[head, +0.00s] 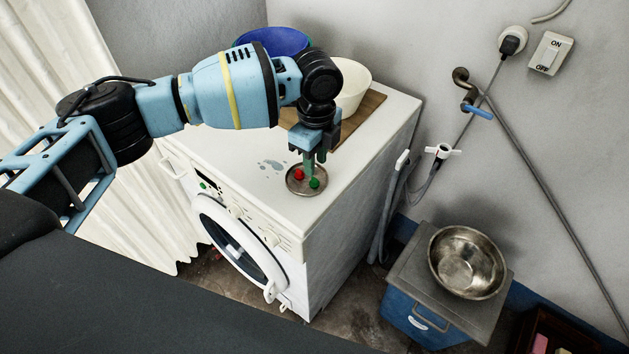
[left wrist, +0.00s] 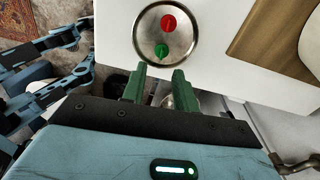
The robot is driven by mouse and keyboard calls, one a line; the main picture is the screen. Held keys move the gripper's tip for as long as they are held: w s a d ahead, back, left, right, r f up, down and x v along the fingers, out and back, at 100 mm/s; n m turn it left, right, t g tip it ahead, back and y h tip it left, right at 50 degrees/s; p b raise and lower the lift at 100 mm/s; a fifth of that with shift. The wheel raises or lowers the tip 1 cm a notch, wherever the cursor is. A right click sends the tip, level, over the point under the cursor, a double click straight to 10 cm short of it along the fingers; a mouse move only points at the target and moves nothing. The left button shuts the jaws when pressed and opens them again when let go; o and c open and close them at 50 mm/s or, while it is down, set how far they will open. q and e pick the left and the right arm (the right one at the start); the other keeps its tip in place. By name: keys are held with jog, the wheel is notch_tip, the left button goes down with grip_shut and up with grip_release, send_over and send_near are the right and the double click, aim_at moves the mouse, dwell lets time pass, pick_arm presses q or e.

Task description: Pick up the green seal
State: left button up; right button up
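The green seal (head: 314,183) is a small green piece lying in a round metal dish (head: 292,187) on top of the white washing machine. A red seal (head: 299,174) lies beside it in the same dish. My left gripper (head: 315,168) points down just above the dish, close to the green seal. In the left wrist view, the green seal (left wrist: 162,50) is at the dish's near edge, just beyond the tips of my left gripper (left wrist: 159,75). Its two green fingers stand apart with nothing visible between them.
Behind my left arm, a cream bowl (head: 352,88) stands on a wooden board (head: 362,112), with a blue basin (head: 272,40) to its left. A metal bowl (head: 467,262) stands on a blue box at lower right. The machine top (head: 340,185) right of the dish is clear.

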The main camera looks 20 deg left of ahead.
aim_at(316, 179)
pick_arm(q)
jog(key=shift+d+f, duration=0.1)
jog(key=shift+f, duration=2.65)
grip_shut()
